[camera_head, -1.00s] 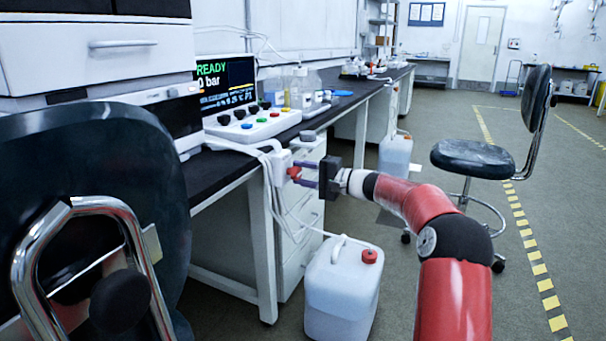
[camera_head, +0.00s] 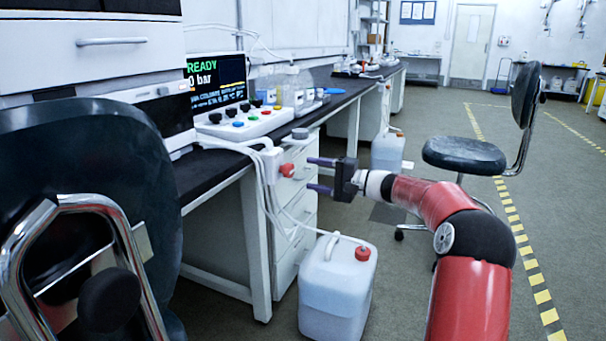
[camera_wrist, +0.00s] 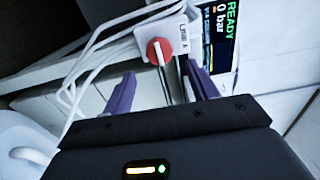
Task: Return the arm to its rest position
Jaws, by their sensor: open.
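My red arm (camera_head: 450,215) reaches in from the lower right in the head view. My gripper (camera_head: 311,174) is open and empty, its two purple fingers spread and pointing left. Ahead of the fingers is a white box with a red knob (camera_head: 287,170) at the bench front. In the head view a gap shows between the fingertips and the knob. The wrist view shows the red knob (camera_wrist: 159,52) beyond and between the two purple fingers (camera_wrist: 162,92), on a white box with a partly readable label.
A white jug (camera_head: 337,290) with a red cap stands on the floor below my gripper. The bench (camera_head: 215,170) holds a control panel (camera_head: 242,122) and a screen. A dark chair (camera_head: 95,200) fills the left; another chair (camera_head: 463,154) stands right. Cables hang by the knob box.

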